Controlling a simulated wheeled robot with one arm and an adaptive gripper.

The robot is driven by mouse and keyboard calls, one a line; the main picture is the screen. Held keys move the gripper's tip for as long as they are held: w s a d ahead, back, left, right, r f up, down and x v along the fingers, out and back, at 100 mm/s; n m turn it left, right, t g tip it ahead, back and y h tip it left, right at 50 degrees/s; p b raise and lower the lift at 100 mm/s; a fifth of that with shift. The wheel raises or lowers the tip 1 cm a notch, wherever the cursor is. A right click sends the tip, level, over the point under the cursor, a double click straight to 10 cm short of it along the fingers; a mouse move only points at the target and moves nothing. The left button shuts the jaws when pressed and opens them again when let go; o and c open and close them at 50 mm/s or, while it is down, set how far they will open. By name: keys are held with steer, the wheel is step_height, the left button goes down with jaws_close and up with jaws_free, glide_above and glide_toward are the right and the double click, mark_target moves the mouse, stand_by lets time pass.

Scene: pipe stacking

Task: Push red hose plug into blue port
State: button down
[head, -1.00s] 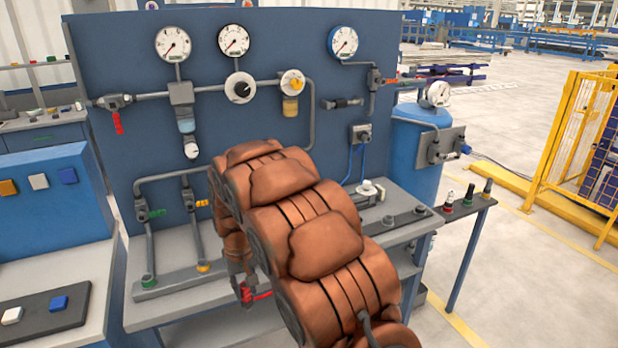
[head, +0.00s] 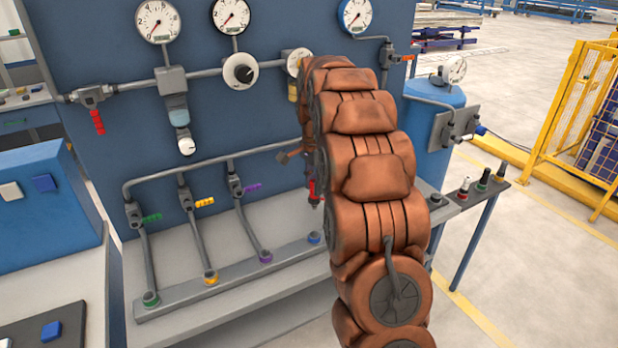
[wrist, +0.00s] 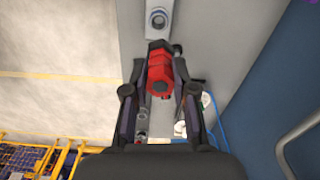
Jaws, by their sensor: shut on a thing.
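My gripper (wrist: 160,68) is shut on the red hose plug (wrist: 159,72), which sits between its two dark fingers in the wrist view. In the head view the red plug (head: 313,191) shows as a small red piece beside my arm, hanging above the bench. The blue port (head: 314,238) is at the right end of the visible part of the grey rail, below the plug. In the wrist view a round port with a bluish ring (wrist: 158,19) lies ahead of the plug, apart from it. My arm hides part of the rail.
Green (head: 151,299), yellow (head: 211,277) and purple (head: 265,257) ports sit along the rail to the left, with grey pipes rising from them. The blue panel (head: 330,100) with gauges stands behind.

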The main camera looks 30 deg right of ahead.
steer(key=shift+s+f, duration=0.15)
steer(key=shift+f, duration=0.85)
steer(key=shift+f+b, duration=0.35)
steer(key=shift+f, duration=3.25)
steer(key=shift+f+b, duration=1)
steer(key=shift+f, duration=0.65)
steer(key=c, duration=0.9)
jaws_free()
steer(key=shift+o, duration=0.2)
step_height(320, 180, up, 11)
steer(key=shift+f, duration=0.1)
steer(key=shift+r, duration=0.65)
